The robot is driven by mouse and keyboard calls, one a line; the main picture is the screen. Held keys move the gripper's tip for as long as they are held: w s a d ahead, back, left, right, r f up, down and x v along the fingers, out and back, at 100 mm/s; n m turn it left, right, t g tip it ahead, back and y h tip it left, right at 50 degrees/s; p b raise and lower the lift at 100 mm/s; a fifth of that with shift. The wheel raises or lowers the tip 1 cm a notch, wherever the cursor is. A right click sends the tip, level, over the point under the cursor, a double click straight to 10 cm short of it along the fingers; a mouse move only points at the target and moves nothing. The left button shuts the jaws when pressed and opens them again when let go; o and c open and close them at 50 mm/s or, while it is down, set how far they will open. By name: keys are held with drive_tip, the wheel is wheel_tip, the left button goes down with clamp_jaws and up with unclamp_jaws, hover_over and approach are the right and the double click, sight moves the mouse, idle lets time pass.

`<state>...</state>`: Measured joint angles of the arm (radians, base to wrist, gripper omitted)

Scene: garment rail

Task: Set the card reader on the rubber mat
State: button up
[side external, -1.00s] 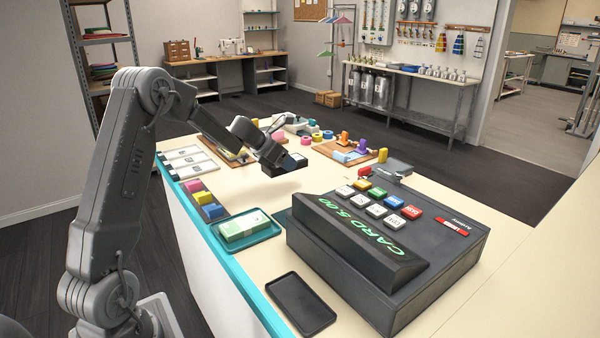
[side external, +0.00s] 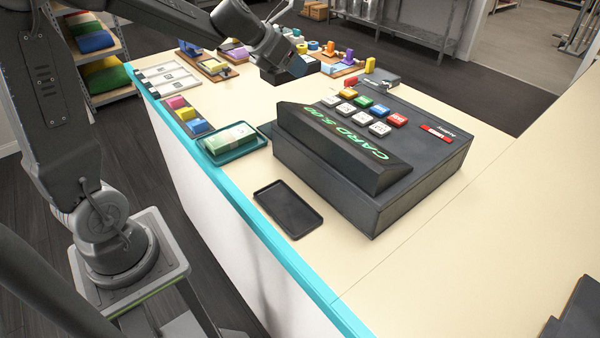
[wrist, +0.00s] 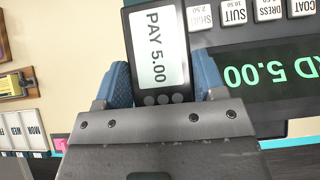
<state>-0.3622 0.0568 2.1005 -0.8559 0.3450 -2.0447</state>
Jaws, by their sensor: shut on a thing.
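The card reader (wrist: 157,45) is dark with a lit screen reading PAY 5.00. My gripper (wrist: 163,82) is shut on it, with a blue finger pad on each side. In the side view my gripper (side external: 288,68) is above the counter, just beyond the far left end of the register. There the reader is hard to make out against the dark gripper. The rubber mat (side external: 288,208) is a black, raised-edge rectangle lying empty on the counter, near the teal edge in front of the register.
The big dark cash register (side external: 420,180) with coloured keys stands right of the mat. A teal tray (side external: 236,154) holds banknotes. Coloured blocks (side external: 186,114) and several small items fill the far counter.

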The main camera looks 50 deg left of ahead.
drive_tip(key=s+d+r, duration=0.1)
drive_tip(key=d, duration=0.2)
drive_tip(key=s+d+r, duration=0.1)
drive_tip(key=d, duration=0.2)
drive_tip(key=s+d, duration=0.2)
drive_tip(key=d, duration=0.1)
drive_tip(key=shift+d+r, duration=0.2)
drive_tip(key=shift+r, duration=0.2)
drive_tip(key=w+a+f, duration=0.2)
drive_tip(key=a+f, duration=0.1)
drive_tip(key=a, duration=0.8)
drive_tip(key=w+a+f, duration=0.1)
drive_tip(key=a+f, duration=0.2)
drive_tip(key=a, duration=0.8)
drive_tip(key=w+a+f, duration=0.2)
drive_tip(key=a+f, duration=0.1)
drive_tip(key=a, duration=0.7)
drive_tip(key=w+d+f, duration=0.2)
drive_tip(key=w, duration=0.1)
drive_tip(key=w+d+f, duration=0.2)
drive_tip(key=w, duration=0.1)
drive_tip(key=w+d+f, duration=0.2)
drive_tip(key=w, duration=0.1)
drive_tip(key=shift+f, duration=2.25)
drive_tip(key=shift+f, duration=0.1)
drive_tip(key=o, duration=1.2)
drive_tip(key=shift+f, duration=0.1)
drive_tip(key=shift+c, duration=0.2)
